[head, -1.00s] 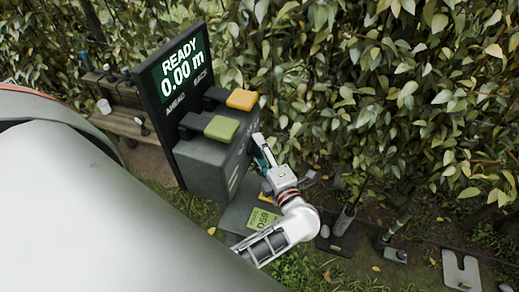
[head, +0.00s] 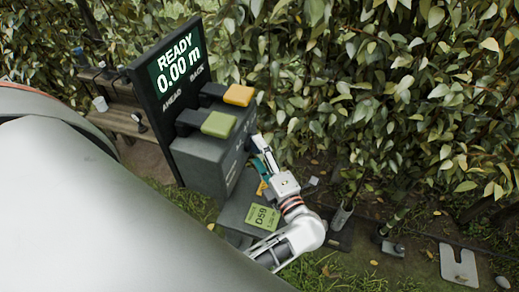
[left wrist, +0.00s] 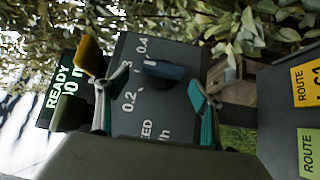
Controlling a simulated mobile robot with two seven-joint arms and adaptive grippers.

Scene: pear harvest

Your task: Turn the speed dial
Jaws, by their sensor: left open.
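The speed dial is a dark blue knob (left wrist: 165,71) on the dark face of the console, between the white marks 0.2 and 0.4 in the left wrist view. In the head view the dial is hidden on the console's (head: 208,165) right side. My left gripper (head: 259,142) is beside that side. In the left wrist view its open fingers (left wrist: 160,76) with teal pads stand on either side of the knob, with gaps visible. I cannot tell how deep they reach around it. My right gripper is not in view.
A screen (head: 175,66) reads READY 0.00 m. A green pedal-like lever (head: 219,124) and a yellow one (head: 238,95) stick out above the console. A box with a green label (head: 262,218) sits below my gripper. Dense foliage (head: 390,100) fills the right.

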